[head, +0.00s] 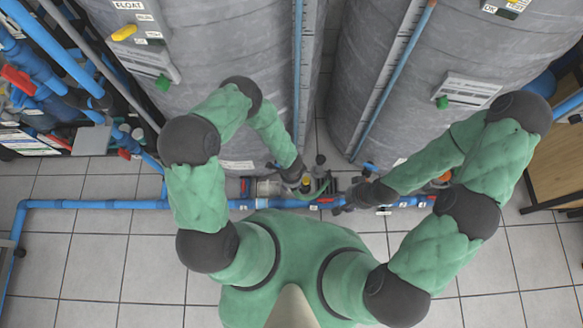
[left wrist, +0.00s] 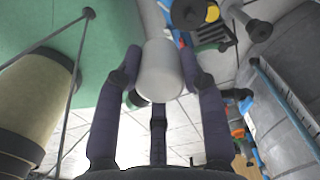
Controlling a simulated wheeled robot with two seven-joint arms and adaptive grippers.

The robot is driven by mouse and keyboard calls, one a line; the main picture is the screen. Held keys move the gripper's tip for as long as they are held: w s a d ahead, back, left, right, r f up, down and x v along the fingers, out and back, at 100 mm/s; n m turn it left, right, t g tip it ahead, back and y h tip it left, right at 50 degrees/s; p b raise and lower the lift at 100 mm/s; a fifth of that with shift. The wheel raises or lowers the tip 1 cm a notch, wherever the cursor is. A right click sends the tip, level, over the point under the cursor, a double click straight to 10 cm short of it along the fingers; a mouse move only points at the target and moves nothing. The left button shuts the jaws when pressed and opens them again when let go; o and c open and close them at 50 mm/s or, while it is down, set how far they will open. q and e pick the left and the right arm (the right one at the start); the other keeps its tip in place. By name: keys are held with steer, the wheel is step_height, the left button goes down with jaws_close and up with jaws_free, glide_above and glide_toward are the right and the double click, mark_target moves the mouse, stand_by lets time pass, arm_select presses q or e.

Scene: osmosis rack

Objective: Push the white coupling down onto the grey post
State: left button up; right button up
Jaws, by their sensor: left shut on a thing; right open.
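The white coupling (left wrist: 160,72) is a short plain cylinder. In the left wrist view my left gripper (left wrist: 163,66) is shut on it, with dark fingers on both sides. In the head view my left gripper (head: 297,180) is low between the two tanks, above the blue pipe, and the coupling cannot be made out there. A grey flanged piece (left wrist: 250,24), possibly the grey post, shows beyond the coupling at upper right and stands apart from it. Whether the coupling is lined up with the post cannot be told. My right gripper (head: 347,206) is open and empty beside the pipe fittings.
Two large grey tanks (head: 225,70) (head: 450,80) stand behind the work area. A blue pipe (head: 95,204) runs low across the tiled floor. Blue pipework crowds the left, and a wooden cabinet (head: 555,150) stands at right. Open floor (head: 110,265) lies in front.

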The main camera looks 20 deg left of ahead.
arm_select(q)
steer(key=s+d+r+p, duration=0.2)
steer(key=s+r, duration=0.3)
steer(key=s, duration=0.4)
steer(key=shift+s+d+p, duration=0.15)
steer(key=shift+s+p, duration=0.15)
steer(key=shift+p, duration=0.05)
arm_select(e)
step_height(320, 180, up, 3)
steer(key=shift+r, duration=0.1)
